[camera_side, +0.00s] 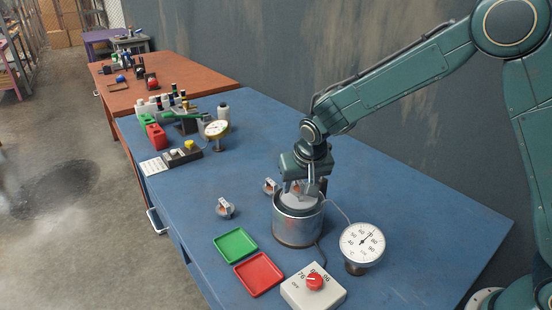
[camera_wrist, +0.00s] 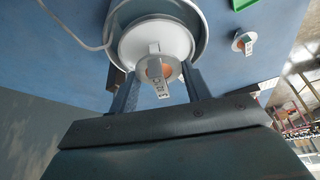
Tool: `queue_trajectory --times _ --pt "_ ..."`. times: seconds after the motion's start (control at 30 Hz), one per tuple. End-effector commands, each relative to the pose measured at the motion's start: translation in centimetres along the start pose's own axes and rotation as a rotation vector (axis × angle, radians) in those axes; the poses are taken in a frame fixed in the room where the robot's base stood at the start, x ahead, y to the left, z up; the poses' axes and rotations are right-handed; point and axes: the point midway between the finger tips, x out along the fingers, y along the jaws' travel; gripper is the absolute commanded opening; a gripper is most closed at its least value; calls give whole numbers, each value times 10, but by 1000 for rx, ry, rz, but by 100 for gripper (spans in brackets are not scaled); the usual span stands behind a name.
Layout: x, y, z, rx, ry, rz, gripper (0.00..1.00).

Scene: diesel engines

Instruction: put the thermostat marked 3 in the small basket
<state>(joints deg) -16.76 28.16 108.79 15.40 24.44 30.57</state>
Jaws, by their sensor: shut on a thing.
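My gripper (camera_side: 303,188) is over the metal pot (camera_side: 298,222), pointing down. In the wrist view its two fingers (camera_wrist: 160,88) stand either side of a thermostat (camera_wrist: 158,70) with a copper-coloured middle and a white tag, and they are shut on it. I cannot read the tag's mark for sure. Behind the thermostat is a round, pale surface (camera_wrist: 150,36) inside the pot's rim; I cannot tell whether it is the small basket. Two other thermostats with tags lie on the blue table, one left of the pot (camera_side: 226,208) and one close behind it (camera_side: 270,186); their marks are unreadable.
A green tray (camera_side: 236,246) and a red tray (camera_side: 259,274) lie front left of the pot. A dial gauge (camera_side: 362,243) and a control box with a red knob (camera_side: 313,288) stand near it. Bottles and tools crowd the table's far end; its middle is clear.

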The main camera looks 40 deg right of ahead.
Motion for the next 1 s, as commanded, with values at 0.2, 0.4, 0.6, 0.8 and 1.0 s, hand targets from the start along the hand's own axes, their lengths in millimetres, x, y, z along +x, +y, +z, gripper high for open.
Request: queue_trajectory --times 0.2,0.4,0.6,0.8,1.0 --pt "1 0 0 0 0 0 24" --pt "3 0 2 0 -1 0 24" --pt "4 0 2 0 0 0 57" --pt "3 0 1 0 0 0 57" --pt "-4 0 0 0 2 -2 57"
